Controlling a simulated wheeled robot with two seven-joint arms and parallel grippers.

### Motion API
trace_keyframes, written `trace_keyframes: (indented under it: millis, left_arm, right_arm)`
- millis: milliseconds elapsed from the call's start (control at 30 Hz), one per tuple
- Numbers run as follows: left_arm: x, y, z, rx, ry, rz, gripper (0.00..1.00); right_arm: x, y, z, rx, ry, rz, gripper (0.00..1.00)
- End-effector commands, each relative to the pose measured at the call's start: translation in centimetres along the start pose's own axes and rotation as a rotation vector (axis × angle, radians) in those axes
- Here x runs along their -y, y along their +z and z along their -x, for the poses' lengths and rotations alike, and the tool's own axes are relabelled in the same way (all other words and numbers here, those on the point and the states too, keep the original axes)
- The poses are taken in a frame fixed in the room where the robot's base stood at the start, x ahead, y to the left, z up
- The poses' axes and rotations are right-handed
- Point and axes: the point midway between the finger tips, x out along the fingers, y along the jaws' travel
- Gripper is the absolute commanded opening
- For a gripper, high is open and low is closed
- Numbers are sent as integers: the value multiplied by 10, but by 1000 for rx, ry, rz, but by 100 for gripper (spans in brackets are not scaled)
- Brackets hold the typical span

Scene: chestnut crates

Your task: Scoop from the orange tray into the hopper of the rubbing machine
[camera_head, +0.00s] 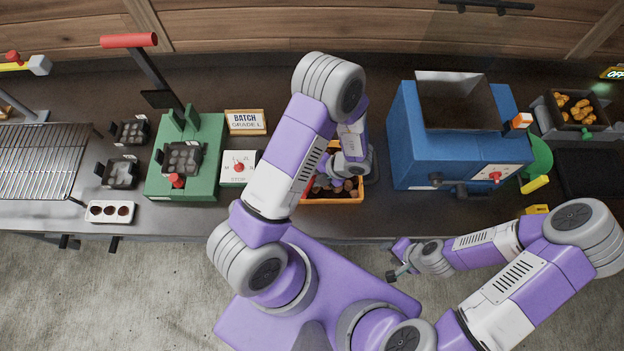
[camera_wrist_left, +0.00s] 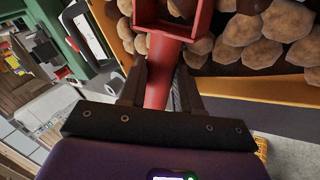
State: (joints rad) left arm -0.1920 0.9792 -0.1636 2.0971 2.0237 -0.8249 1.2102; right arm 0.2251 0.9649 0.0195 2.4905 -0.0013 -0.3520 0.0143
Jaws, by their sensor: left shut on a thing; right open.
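The orange tray (camera_head: 333,201) holds brown chestnuts and sits near the front edge of the counter, partly hidden by my left arm. My left gripper (camera_wrist_left: 160,88) is shut on the handle of a red scoop (camera_wrist_left: 164,70). In the left wrist view the scoop's head lies at or just over the chestnuts (camera_wrist_left: 270,22); I cannot tell how deep it is or whether it holds any. The blue rubbing machine (camera_head: 407,135) stands right of the tray, with its open grey hopper (camera_head: 455,88) on top. My right gripper (camera_head: 393,262) is open and empty in front of the counter.
A wire rack (camera_head: 40,160) lies far left. A tray of golden pieces (camera_head: 575,108) is far right.

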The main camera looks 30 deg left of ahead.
Motion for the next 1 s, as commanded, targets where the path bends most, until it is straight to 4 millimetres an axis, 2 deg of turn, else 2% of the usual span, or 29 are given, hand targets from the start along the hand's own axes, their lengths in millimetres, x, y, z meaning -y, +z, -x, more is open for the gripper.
trace_keyframes:
  millis: [33,300,700,1000]
  left_arm:
    - [-6,-3,9,10,2,3,0]
    - [-18,-17,31,54,7,32,0]
    - [-18,-57,40,151,20,95,0]
    - [-20,-72,46,186,24,121,0]
  right_arm:
    - [3,0,8,-1,0,1,44]
    - [8,1,21,-1,0,1,44]
    - [0,0,0,0,0,0,44]
    - [-2,0,-6,0,0,0,44]
